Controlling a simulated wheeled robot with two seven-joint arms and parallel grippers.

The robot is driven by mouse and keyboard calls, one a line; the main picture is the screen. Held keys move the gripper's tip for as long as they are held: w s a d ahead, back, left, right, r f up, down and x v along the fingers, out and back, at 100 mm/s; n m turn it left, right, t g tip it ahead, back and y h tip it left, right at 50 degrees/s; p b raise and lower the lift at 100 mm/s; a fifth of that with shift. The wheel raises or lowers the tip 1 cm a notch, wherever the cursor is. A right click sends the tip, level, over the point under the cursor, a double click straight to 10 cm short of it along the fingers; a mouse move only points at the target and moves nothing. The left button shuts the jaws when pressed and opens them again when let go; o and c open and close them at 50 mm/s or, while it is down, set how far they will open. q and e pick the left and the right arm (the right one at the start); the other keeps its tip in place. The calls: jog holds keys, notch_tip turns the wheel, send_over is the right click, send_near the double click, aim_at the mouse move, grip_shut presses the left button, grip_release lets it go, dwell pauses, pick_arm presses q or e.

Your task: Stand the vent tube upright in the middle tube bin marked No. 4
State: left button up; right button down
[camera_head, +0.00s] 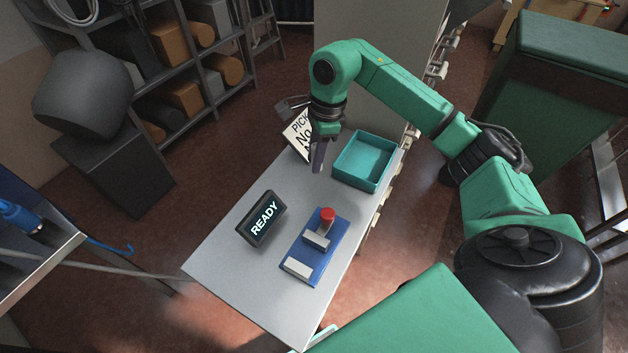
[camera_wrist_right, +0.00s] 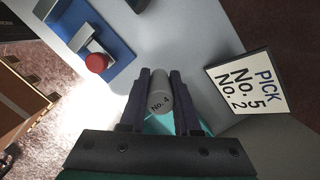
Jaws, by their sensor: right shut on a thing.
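My right gripper (camera_head: 318,160) points down over the far part of the grey table, just left of the teal tray. In the right wrist view its two dark fingers (camera_wrist_right: 160,88) are shut on a grey rounded tube (camera_wrist_right: 159,80) marked "No. 4". The tube lies between the fingers. Its lower part is hidden by the gripper body, and in the head view I cannot make it out from the fingers. I cannot pick out a bin marked No. 4 in either view. My left gripper is not in view.
A sign (camera_wrist_right: 245,86) reads "PICK No. 5 No. 2"; the arm partly hides it in the head view. An open teal tray (camera_head: 385,178) stands far right. A "READY" display (camera_head: 262,218) and a blue block with a red button (camera_head: 327,215) stand nearer on the table (camera_head: 220,262).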

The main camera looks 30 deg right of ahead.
jog(key=p, duration=0.2)
send_near(312, 193)
jog(key=f, duration=0.2)
jog(key=a+f, duration=0.1)
jog(key=f, duration=0.2)
jog(key=shift+a, duration=0.1)
jog(key=shift+f, duration=0.5)
jog(key=c, duration=0.6)
grip_release()
jog(key=shift+w, duration=0.1)
jog(key=shift+c, duration=0.2)
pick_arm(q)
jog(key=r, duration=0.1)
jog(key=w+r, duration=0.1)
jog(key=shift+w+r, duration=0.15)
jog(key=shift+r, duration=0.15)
pick_arm(e)
jog(key=shift+r, duration=0.1)
